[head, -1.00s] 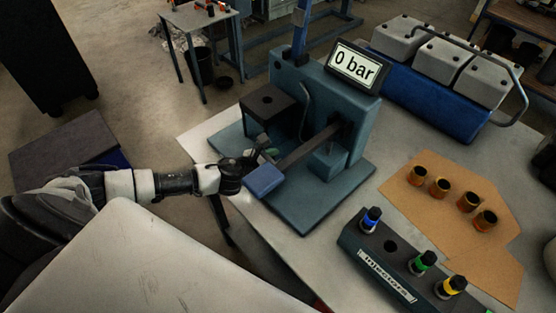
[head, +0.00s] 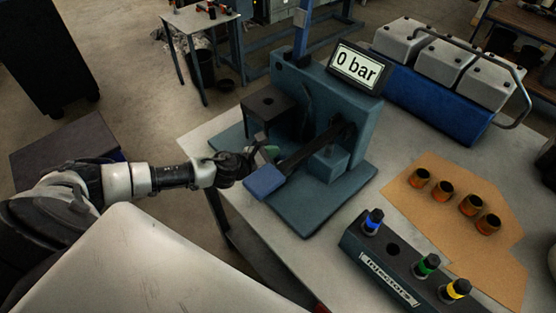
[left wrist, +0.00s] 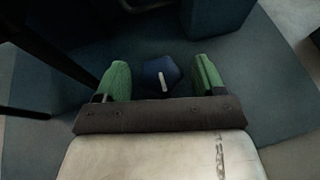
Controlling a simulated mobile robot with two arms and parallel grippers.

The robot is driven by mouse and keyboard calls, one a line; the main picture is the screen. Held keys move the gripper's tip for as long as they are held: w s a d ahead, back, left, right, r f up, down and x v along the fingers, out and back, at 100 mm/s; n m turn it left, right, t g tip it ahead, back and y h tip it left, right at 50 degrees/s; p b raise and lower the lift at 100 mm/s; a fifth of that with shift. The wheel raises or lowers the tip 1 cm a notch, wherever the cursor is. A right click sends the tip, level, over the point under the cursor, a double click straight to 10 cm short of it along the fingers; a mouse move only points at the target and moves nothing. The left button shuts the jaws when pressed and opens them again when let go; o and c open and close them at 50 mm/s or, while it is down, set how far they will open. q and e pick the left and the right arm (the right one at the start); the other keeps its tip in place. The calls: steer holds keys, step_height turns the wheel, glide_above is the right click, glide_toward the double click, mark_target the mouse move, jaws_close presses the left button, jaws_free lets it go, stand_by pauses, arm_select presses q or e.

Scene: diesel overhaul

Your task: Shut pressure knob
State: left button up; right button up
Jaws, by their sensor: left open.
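The pressure knob (left wrist: 161,74) is a small dark blue knob with a white mark, seen in the left wrist view. It sits between the two green fingertips of my left gripper (left wrist: 161,80). The fingers are open, one on each side, with a visible gap to the knob. In the head view my left gripper (head: 262,156) is at the left side of the blue-grey test stand (head: 345,112), behind the lever's blue handle (head: 264,181). The knob is hidden there. The stand's display (head: 356,68) reads "0 bar". My right gripper is not in view.
The dark lever (head: 312,150) extends from the stand close to my left gripper. An injector rack (head: 378,268) holds blue-, green- and yellow-banded injectors and has one empty hole. Several brown cups (head: 445,190) stand on cardboard (head: 425,222). A blue engine block (head: 430,98) stands behind.

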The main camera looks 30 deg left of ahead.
arm_select(q)
steer(key=shift+a, duration=0.1)
steer(key=b+v, duration=0.1)
steer(key=v, duration=0.1)
steer(key=b+v, duration=0.1)
steer(key=v, duration=0.2)
steer(key=b+v, duration=0.1)
steer(key=v, duration=0.2)
steer(key=shift+s+f+b, duration=0.15)
steer(key=shift+f+b, duration=0.15)
steer(key=shift+b+v, duration=0.5)
steer(key=shift+v, duration=0.5)
steer(key=shift+s+a+r, duration=0.1)
steer(key=shift+s+r, duration=0.1)
steer(key=shift+r, duration=0.2)
